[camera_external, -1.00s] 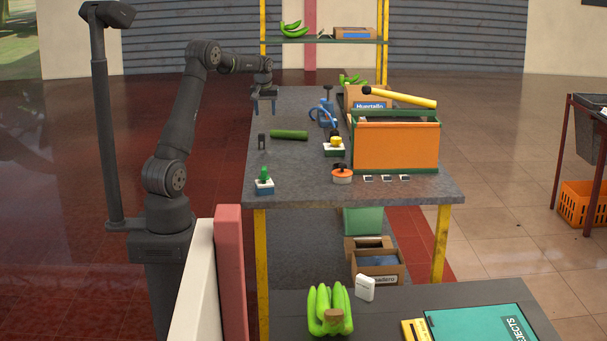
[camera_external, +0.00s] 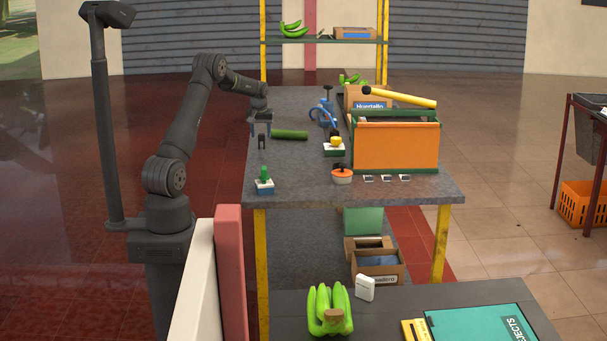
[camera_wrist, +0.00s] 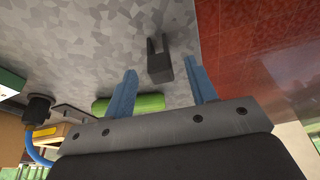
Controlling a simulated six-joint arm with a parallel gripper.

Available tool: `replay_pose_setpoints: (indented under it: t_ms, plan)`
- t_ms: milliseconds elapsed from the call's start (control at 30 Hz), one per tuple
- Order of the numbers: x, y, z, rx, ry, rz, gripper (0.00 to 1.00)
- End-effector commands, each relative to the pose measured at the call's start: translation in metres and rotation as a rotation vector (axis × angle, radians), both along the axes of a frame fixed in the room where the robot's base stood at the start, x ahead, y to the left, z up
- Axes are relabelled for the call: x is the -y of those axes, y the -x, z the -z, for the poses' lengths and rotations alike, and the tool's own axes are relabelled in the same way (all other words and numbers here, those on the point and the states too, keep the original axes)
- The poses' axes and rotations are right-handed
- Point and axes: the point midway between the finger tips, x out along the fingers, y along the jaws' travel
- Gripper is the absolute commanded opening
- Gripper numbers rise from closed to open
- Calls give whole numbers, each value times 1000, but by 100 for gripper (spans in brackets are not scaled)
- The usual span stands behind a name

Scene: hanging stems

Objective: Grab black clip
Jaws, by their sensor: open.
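The black clip (camera_external: 262,142) stands upright on the grey table near its left edge. It also shows in the wrist view (camera_wrist: 159,62), with two prongs, just beyond my fingertips and between their lines. My gripper (camera_external: 261,130) has two blue fingers and is above and just behind the clip in the external view. In the wrist view my gripper (camera_wrist: 161,84) is open with nothing between its fingers, and the clip stands apart from both.
A green cylinder (camera_external: 290,134) lies right of the clip, close to my left-hand finger in the wrist view. A blue tool (camera_external: 326,114) and an orange crate (camera_external: 396,147) stand farther right. A green item on a block (camera_external: 264,181) stands nearer the front.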

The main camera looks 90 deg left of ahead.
Motion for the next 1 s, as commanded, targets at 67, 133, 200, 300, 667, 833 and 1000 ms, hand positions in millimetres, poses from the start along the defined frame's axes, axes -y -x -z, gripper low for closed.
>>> replay_pose_setpoints:
  t_ms: [67,133,200,300,667,833,1000]
  plan:
    - [-5,0,8,-1,2,0,52]
    - [-10,-1,17,-1,2,0,52]
    - [-16,-2,24,-1,2,0,52]
    - [-19,-2,37,-1,3,0,52]
    - [-22,-3,44,1,0,0,50]
    - [-22,-3,44,0,0,0,16]
    - [-22,-3,44,1,0,0,4]
